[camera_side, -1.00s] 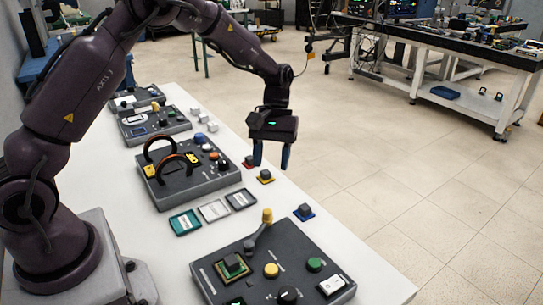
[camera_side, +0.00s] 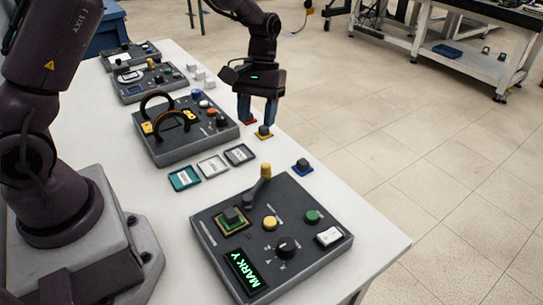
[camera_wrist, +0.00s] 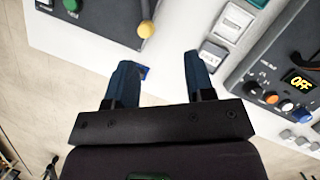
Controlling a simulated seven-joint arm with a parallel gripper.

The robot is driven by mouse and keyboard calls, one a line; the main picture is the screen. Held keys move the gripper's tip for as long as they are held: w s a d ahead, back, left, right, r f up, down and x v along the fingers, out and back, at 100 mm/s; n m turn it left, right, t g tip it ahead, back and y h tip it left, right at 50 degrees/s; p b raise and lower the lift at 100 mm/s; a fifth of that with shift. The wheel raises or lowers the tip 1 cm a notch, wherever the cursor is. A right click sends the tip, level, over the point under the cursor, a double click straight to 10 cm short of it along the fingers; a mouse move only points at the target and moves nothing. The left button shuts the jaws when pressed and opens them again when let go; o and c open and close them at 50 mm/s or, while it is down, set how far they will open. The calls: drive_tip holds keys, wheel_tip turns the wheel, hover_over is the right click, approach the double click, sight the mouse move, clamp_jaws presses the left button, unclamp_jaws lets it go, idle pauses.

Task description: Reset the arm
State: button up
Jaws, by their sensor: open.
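My gripper (camera_side: 257,124) is open and empty, with two blue fingers pointing down. In the side view it hangs over the far edge of the white table, near a dark block on a yellow base (camera_side: 264,132) and one on a red base (camera_side: 246,119); whether it touches either is unclear. A dark block on a blue base (camera_side: 302,166) stands apart to the right. In the wrist view, the open fingers (camera_wrist: 160,62) have nothing between them, and a blue base (camera_wrist: 146,71) shows partly behind the left finger.
The middle panel (camera_side: 175,152) bears two arched coils. A teal tray (camera_side: 184,178) and two grey ones lie between the panels. White cubes (camera_side: 198,73) stand farther back.

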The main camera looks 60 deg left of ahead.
drive_tip(key=s+d+r+m+t+y, duration=0.2)
drive_tip(key=s+r+m+t, duration=0.4)
drive_tip(key=s+r, duration=1.1)
drive_tip(key=s+d+t, duration=0.1)
drive_tip(key=s+t, duration=0.1)
drive_tip(key=shift+d+r+m+t, duration=0.25)
drive_tip(key=shift+d+m+t, duration=0.05)
drive_tip(key=shift+d, duration=0.05)
drive_tip(key=shift+s, duration=0.1)
